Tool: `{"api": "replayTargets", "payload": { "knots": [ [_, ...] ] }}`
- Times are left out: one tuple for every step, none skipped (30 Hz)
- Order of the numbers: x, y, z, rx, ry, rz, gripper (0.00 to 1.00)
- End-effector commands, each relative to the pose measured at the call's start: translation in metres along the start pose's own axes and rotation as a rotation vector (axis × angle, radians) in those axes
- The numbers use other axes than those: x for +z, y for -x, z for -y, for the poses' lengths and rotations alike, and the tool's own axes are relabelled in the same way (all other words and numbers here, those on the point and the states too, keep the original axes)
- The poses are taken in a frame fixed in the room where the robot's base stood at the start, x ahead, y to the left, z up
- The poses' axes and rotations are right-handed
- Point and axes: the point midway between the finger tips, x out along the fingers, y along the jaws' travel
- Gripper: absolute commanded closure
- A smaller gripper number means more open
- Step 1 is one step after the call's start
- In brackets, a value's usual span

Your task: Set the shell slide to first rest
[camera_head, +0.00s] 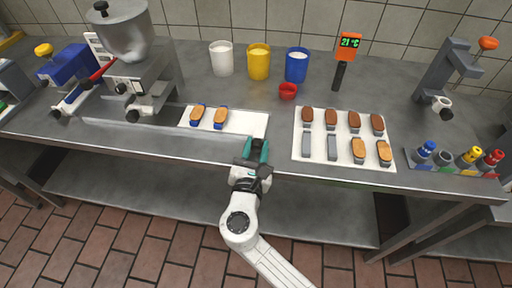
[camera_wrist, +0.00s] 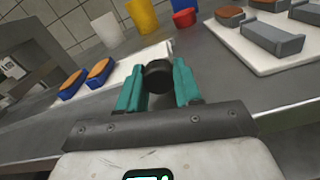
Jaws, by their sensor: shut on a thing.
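The shell slide, seemingly the white plate (camera_head: 246,122), lies on the steel bench in the head view. Two brown oval shells in blue holders (camera_head: 197,116) (camera_head: 221,118) sit on its left part. It also shows at the left in the wrist view (camera_wrist: 120,74). My gripper (camera_head: 256,152) is at the plate's front right corner, by the bench's front edge. Its teal fingers are shut on a black round knob (camera_wrist: 158,76), which shows between them in the wrist view. The fingers hide the knob in the head view, and its joint to the slide is hidden.
A hopper machine (camera_head: 125,35) stands behind left. A white tray (camera_head: 347,151) with several shells and grey blocks lies to the right. White (camera_head: 221,60), yellow (camera_head: 259,62) and blue (camera_head: 297,66) tubs and a red cup (camera_head: 288,91) stand behind. A 21 °C display (camera_head: 349,45) stands at the back.

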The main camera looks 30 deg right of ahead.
Motion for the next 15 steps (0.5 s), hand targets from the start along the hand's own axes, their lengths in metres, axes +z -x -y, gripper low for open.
{"api": "replayTargets", "payload": {
  "knots": [
    [0.000,0.000,0.000,0.001,-0.001,0.000,1.00],
    [0.000,0.000,0.000,0.001,-0.001,0.000,1.00],
    [0.000,0.000,0.000,0.001,-0.001,0.000,1.00],
    [-0.001,0.000,-0.001,0.001,-0.001,0.000,1.00],
    [-0.001,0.000,-0.003,0.001,-0.001,0.000,1.00],
    [-0.002,0.000,-0.006,0.002,-0.002,-0.001,1.00],
    [-0.003,0.000,-0.010,0.002,-0.002,-0.001,1.00],
    [-0.005,0.000,-0.015,0.002,-0.003,-0.001,1.00],
    [-0.006,0.000,-0.023,0.003,-0.004,-0.001,1.00],
    [-0.008,0.000,-0.030,0.004,-0.004,-0.002,1.00],
    [-0.010,0.000,-0.037,0.004,-0.005,-0.001,1.00],
    [-0.012,0.000,-0.048,0.004,-0.005,-0.002,1.00],
    [-0.014,0.000,-0.055,0.004,-0.004,-0.002,1.00],
    [-0.015,0.000,-0.062,0.004,-0.004,-0.002,1.00],
    [-0.018,0.000,-0.071,0.004,-0.004,-0.002,1.00]
  ]
}}
